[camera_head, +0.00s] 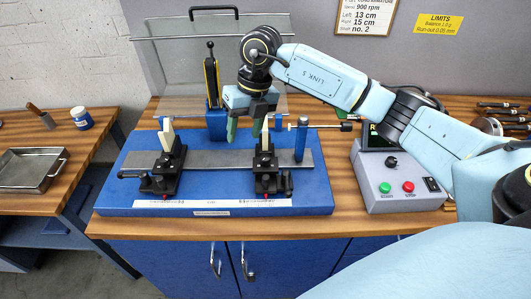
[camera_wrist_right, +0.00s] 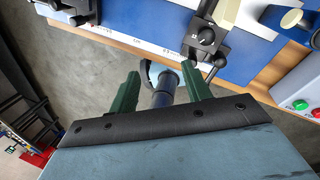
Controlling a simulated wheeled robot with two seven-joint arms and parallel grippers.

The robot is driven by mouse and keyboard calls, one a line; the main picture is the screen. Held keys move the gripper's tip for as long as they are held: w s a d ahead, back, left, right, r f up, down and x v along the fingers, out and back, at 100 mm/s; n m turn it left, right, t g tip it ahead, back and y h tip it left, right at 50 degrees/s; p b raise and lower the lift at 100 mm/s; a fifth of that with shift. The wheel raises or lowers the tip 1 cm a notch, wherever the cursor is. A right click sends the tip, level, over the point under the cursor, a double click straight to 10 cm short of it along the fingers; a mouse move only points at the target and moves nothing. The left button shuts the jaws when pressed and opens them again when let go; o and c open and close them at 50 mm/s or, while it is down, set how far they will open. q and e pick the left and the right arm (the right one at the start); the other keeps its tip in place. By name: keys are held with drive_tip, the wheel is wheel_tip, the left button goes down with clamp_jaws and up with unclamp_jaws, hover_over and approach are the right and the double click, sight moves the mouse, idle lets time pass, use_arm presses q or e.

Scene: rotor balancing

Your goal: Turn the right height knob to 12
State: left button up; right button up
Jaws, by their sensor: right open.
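The balancing stand has a blue base (camera_head: 110,195) with two black pedestals. The right pedestal (camera_head: 265,170) carries a pale upright block and has dark knobs low at its front; I cannot tell their setting in the head view. The right wrist view shows a round black knob (camera_wrist_right: 206,37) with a small white mark, too small to read surely. My right gripper (camera_head: 245,130) is open and empty, its green fingers pointing down, above the stand near the right pedestal. In the wrist view its fingers (camera_wrist_right: 161,88) stand apart from the knob. My left gripper is not in view.
The left pedestal (camera_head: 158,175) and a blue post (camera_head: 301,138) stand nearby. A clear guard (camera_head: 170,75) rises behind. A control box (camera_head: 398,185) with green and red buttons is at right. A white scale strip (camera_head: 215,204) runs along the front. A metal tray (camera_head: 30,168) lies on the left table.

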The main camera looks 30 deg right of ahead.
drive_tip(key=r+m+h, duration=0.1)
drive_tip(key=r+h, duration=0.1)
hover_over(266, 157)
drive_tip(key=shift+h, duration=0.3)
wheel_tip(266, 157, down, 14)
drive_tip(key=shift+r+p, duration=0.2)
drive_tip(key=shift+p, duration=0.45)
drive_tip(key=shift+c, duration=0.3)
drive_tip(key=c, duration=0.9)
drive_tip(key=m+p, duration=0.1)
drive_tip(key=m, duration=0.4)
drive_tip(key=shift+w+m, duration=0.1)
drive_tip(key=shift+m, duration=0.2)
drive_tip(key=shift+c, duration=0.2)
drive_tip(key=o, duration=1)
